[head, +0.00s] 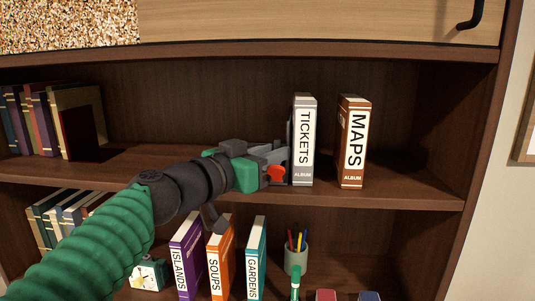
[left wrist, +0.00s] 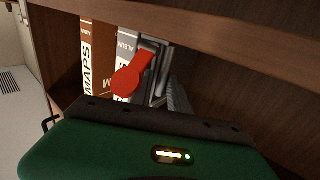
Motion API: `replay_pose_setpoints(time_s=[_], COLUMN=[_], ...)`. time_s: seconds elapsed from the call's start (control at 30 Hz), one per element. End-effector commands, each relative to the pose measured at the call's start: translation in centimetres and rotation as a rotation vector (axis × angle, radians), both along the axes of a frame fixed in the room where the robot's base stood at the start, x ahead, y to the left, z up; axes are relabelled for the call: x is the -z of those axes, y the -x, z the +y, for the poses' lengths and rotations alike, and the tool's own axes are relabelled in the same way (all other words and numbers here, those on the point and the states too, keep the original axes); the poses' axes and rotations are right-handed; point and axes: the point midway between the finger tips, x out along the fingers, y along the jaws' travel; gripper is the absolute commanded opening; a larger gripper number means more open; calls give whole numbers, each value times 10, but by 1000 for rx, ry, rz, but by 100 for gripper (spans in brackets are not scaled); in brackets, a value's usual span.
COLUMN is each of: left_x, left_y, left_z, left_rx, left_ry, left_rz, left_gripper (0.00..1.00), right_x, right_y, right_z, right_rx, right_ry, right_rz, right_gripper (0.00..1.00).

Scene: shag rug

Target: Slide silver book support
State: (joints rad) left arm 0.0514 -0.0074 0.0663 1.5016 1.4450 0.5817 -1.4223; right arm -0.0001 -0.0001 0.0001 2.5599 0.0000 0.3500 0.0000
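The silver book support shows only as a thin grey edge (head: 290,138) against the left side of the grey TICKETS album (head: 303,140) on the middle shelf; most of it is hidden. In the left wrist view, a grey metal upright (left wrist: 164,58) stands beside the albums and looks like the support. My left gripper (head: 278,166), with a red part on it, is at the support's left side, low near the shelf. It seems to touch or nearly touch the support. Whether its fingers are open or shut is unclear. My right gripper is not in view.
The brown MAPS album (head: 355,140) stands upright right of TICKETS, with a gap between them. The shelf (head: 410,192) is bare right of MAPS up to the side wall. Dark books (head: 55,120) stand far left. Below are more books (head: 256,258) and a pen cup (head: 296,258).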

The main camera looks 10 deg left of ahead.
Motion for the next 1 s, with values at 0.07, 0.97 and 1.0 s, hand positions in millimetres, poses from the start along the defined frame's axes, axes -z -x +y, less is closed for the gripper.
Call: replay_pose_setpoints(time_s=[0.07, 0.97, 1.0], left_x=[-1, 6, 5], left_y=[0, 129, 132], left_z=[1, 88, 90], left_rx=[-1, -5, -5], left_ry=[1, -1, -1], left_rz=[-2, -3, -3], left_gripper=[22, 22, 22], right_x=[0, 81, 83], right_y=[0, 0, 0], right_z=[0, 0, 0], right_rx=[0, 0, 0], right_ry=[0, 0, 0], right_rz=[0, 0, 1], right_gripper=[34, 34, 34])
